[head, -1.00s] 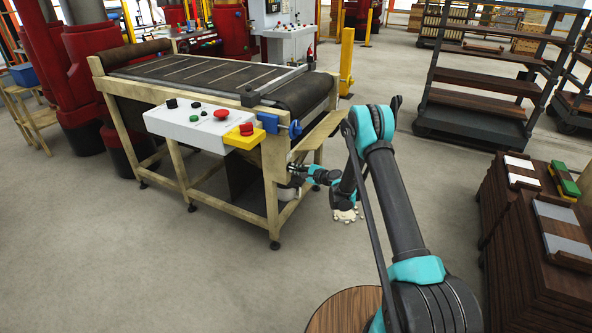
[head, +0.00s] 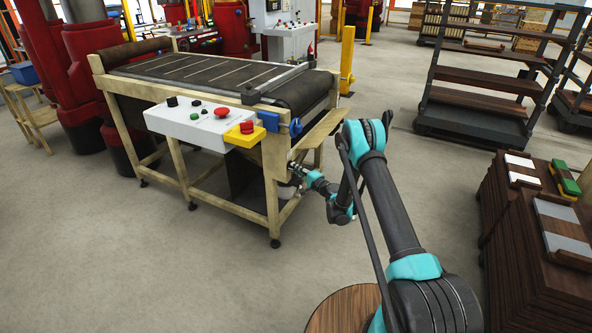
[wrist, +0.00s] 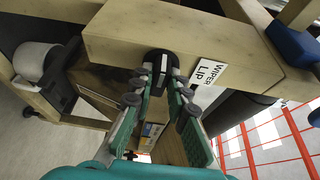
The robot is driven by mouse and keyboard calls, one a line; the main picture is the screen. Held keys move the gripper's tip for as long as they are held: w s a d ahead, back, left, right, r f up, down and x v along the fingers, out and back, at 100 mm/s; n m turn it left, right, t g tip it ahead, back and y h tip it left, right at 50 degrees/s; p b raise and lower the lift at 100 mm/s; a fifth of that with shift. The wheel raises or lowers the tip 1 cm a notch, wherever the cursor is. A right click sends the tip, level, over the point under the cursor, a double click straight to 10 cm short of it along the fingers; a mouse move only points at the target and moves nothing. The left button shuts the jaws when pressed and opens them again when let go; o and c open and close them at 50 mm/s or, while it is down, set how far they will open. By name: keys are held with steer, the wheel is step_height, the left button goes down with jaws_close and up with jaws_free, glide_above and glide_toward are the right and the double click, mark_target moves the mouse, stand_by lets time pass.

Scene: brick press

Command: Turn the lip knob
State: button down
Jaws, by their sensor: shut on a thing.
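The black lip knob (wrist: 158,62), with a pale line on its face, sits on the wooden beam (wrist: 120,36) of the conveyor table in the wrist view. A white label (wrist: 208,72) reading "WIPER LIP" is just right of it. My gripper (wrist: 158,90) is shut on the knob, one finger on each side. In the head view my gripper (head: 293,168) is at the lower front right corner of the conveyor table (head: 273,190); the knob is too small to make out there.
A white control panel (head: 190,128) with buttons and a yellow box (head: 244,138) is above my gripper. A blue clamp (head: 269,121) is beside it. A white roll (wrist: 35,60) is left of the knob. Stacked brown boards (head: 515,235) stand at right; the floor in front is clear.

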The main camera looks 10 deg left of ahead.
stand_by(0.5)
steer(key=c, duration=1.5)
jaws_free()
